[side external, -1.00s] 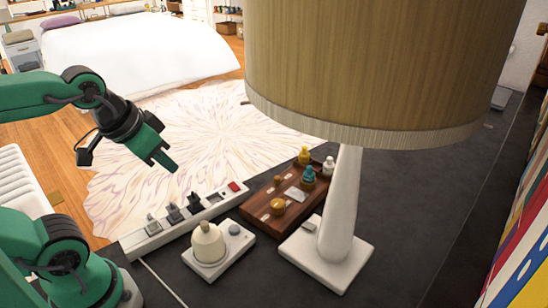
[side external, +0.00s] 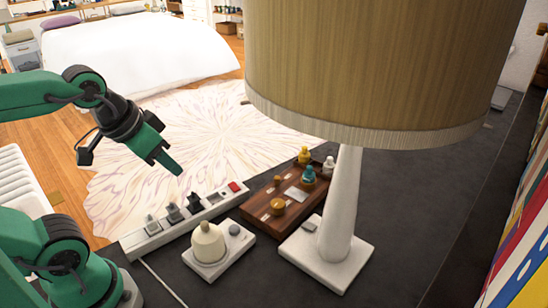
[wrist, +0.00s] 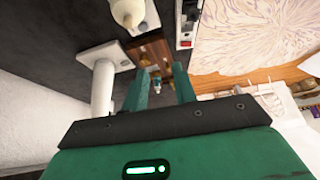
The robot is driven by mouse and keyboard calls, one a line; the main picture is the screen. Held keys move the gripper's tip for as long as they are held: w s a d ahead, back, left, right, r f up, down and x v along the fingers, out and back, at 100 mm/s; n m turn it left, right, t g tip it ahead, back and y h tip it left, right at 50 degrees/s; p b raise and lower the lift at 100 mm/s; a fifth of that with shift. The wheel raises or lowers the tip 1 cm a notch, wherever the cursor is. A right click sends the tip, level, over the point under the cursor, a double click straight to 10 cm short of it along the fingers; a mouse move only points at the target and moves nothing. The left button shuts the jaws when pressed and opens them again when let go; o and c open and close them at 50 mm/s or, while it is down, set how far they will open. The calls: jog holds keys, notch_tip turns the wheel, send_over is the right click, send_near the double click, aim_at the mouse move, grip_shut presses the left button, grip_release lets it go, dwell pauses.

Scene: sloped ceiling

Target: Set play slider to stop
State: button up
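A brown wooden box (side external: 266,222) lies on the dark tabletop beside the lamp. It has brass knobs, one near its front end (side external: 277,204) and one farther along its left side (side external: 277,180), plus a pale plate (side external: 296,193). I cannot tell which part is the play slider; no label is readable. My gripper (side external: 174,165) hangs empty in the air, left of the box and clear of it. In the wrist view its two fingers (wrist: 160,85) are apart, with the wooden box (wrist: 150,46) beyond them and partly hidden.
Small yellow (side external: 304,155), teal (side external: 308,174) and white (side external: 328,163) figures stand at the box's far end. A lamp (side external: 342,215) rises close on its right, its wide shade overhead. A power strip (side external: 155,241) and a white unit with a cream dome (side external: 208,244) lie nearer.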

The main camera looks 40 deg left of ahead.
jog(key=shift+o, duration=0.9)
jog(key=shift+w+r, duration=0.1)
jog(key=shift+w, duration=0.1)
jog(key=m+g, duration=0.5)
jog(key=m, duration=0.3)
send_over(277, 177)
jog(key=f, duration=1.1)
jog(key=shift+s, duration=0.25)
jog(key=shift+w+f+g, duration=0.3)
jog(key=shift+f, duration=0.15)
jog(key=shift+f, duration=0.1)
jog(key=shift+f, duration=3.8)
